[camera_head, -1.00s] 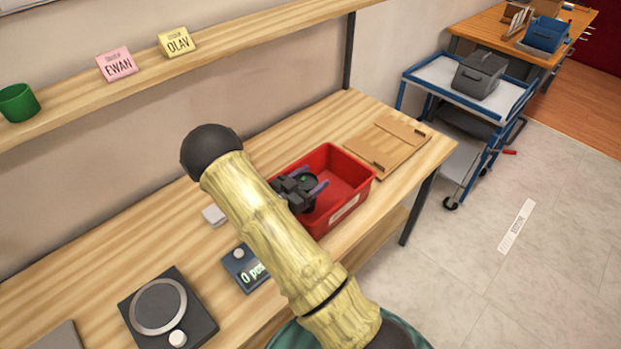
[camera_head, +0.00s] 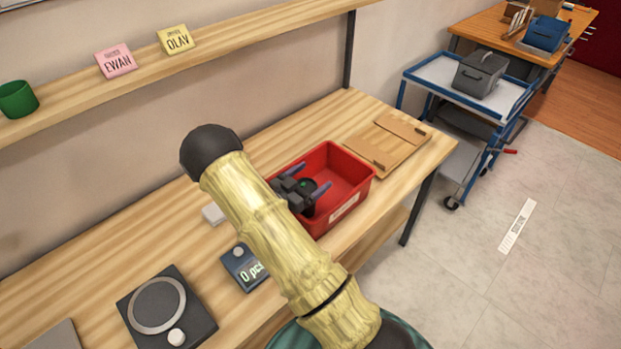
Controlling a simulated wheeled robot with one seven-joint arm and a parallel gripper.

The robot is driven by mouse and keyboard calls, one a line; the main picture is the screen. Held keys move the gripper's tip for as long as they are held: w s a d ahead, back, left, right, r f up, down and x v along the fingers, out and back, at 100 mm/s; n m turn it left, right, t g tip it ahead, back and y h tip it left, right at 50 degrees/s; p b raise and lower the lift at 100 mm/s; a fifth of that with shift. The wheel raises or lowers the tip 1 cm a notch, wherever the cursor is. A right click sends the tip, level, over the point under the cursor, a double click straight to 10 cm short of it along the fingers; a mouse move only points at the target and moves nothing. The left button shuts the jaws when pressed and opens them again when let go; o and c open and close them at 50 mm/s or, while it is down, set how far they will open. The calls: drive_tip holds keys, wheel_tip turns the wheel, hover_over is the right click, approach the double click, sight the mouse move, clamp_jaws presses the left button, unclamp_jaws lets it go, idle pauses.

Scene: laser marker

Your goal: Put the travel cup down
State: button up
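My gripper (camera_head: 313,177) is over the left part of a red bin (camera_head: 352,200) on the workbench. Its two purplish fingers are apart. A dark round shape with a green spot (camera_head: 308,183) shows between them. I cannot tell whether this is the travel cup or part of my gripper, nor whether the fingers press on anything. My arm hides the bin's left side and what lies below the gripper. No travel cup can be made out for certain. A green cup (camera_head: 18,100) stands on the shelf at the far left.
Flat brown boards (camera_head: 388,142) lie right of the bin. A scale (camera_head: 167,310) and a small display reading "0 pcs" (camera_head: 244,266) stand on the left bench. The shelf holds cards EWAN (camera_head: 115,61) and OLAV (camera_head: 177,40). A blue trolley (camera_head: 440,76) with a grey case (camera_head: 479,74) stands beyond.

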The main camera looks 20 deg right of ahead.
drive_tip(key=shift+s+a+f, duration=0.1)
drive_tip(key=shift+s+f, duration=0.15)
drive_tip(key=shift+f, duration=0.35)
drive_tip(key=shift+w+r+p, duration=0.15)
drive_tip(key=shift+r+p, duration=0.6)
drive_tip(key=b+v, duration=0.2)
drive_tip(key=v, duration=0.5)
drive_tip(key=shift+a+r, duration=0.15)
drive_tip(key=shift+r, duration=0.05)
